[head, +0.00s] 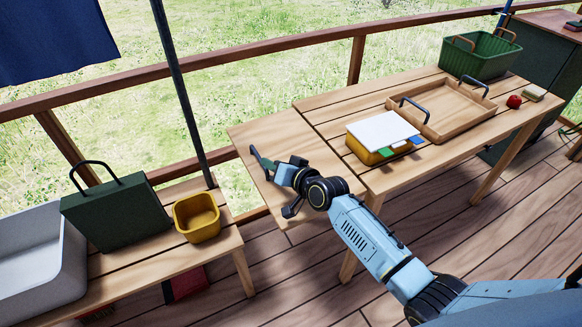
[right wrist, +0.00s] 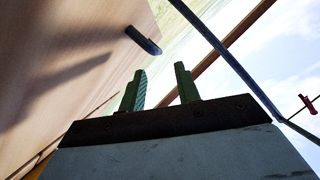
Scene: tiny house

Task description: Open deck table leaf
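The wooden deck table (head: 325,118) stands at centre right in the head view. Its leaf (head: 246,133) is a plain pale panel at the table's left end, extending outward beside the slatted top; its exact tilt is hard to tell. My right gripper (head: 262,160) is over the leaf, near its outer side, and my arm covers part of the panel. In the right wrist view the two green fingers (right wrist: 160,72) are apart with nothing between them. A wood panel (right wrist: 50,60), likely the leaf, fills the left, with a dark rounded handle-like piece (right wrist: 145,40) at its edge. My left gripper is not in view.
On the table are a wooden tray (head: 440,128), a white-topped yellow box (head: 383,131), a red object (head: 514,101) and a green basket (head: 478,58). A lower bench (head: 215,240) at left holds a dark green case (head: 112,212) and a yellow bin (head: 197,217). A thin post (head: 180,85) stands behind.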

